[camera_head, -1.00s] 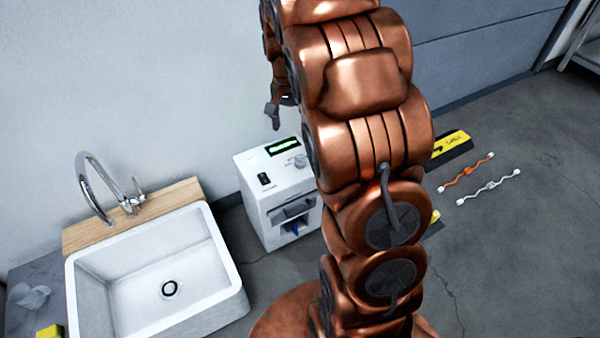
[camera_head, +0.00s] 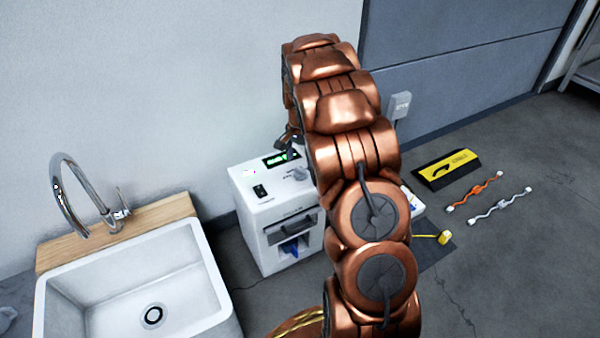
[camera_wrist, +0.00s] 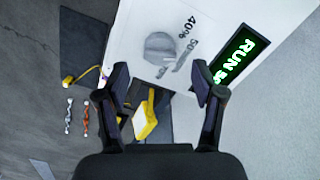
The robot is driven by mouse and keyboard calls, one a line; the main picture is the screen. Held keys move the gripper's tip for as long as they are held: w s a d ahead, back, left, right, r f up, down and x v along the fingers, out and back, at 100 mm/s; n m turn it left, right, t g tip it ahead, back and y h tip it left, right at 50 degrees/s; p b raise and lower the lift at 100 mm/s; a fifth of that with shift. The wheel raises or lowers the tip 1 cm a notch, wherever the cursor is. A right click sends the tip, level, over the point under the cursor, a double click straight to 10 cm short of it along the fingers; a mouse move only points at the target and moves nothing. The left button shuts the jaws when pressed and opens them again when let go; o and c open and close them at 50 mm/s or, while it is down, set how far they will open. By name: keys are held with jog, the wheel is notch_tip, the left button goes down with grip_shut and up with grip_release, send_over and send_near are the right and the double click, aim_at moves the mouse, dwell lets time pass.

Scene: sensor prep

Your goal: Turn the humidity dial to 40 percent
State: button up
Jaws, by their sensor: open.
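The humidity dial is a grey round knob (camera_wrist: 160,47) on the top face of a white box-shaped machine (camera_head: 256,235). In the wrist view, printed marks beside it read 40% and 50%, with a further mark partly blurred; I cannot tell exactly where the knob points. The dial (camera_head: 300,173) also shows in the head view, near the green-lit display (camera_head: 281,158). My gripper (camera_wrist: 160,82) is open and empty, its two dark fingertips apart and short of the dial in the picture. In the head view my arm mostly hides it.
The display (camera_wrist: 241,57) reads RUN and a partly hidden number. A black switch (camera_head: 260,191) sits on the machine's top. A white sink (camera_head: 215,285) stands left.

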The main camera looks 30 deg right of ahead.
aim_at(300, 169)
notch_tip(300, 169, down, 5)
jog(key=shift+r+b, duration=0.15)
jog(key=shift+b, duration=0.5)
jog(key=shift+r, duration=0.1)
jog(key=c, duration=1.1)
jog(key=shift+c, duration=0.2)
jog(key=shift+r+p, duration=0.1)
jog(key=shift+p, duration=0.2)
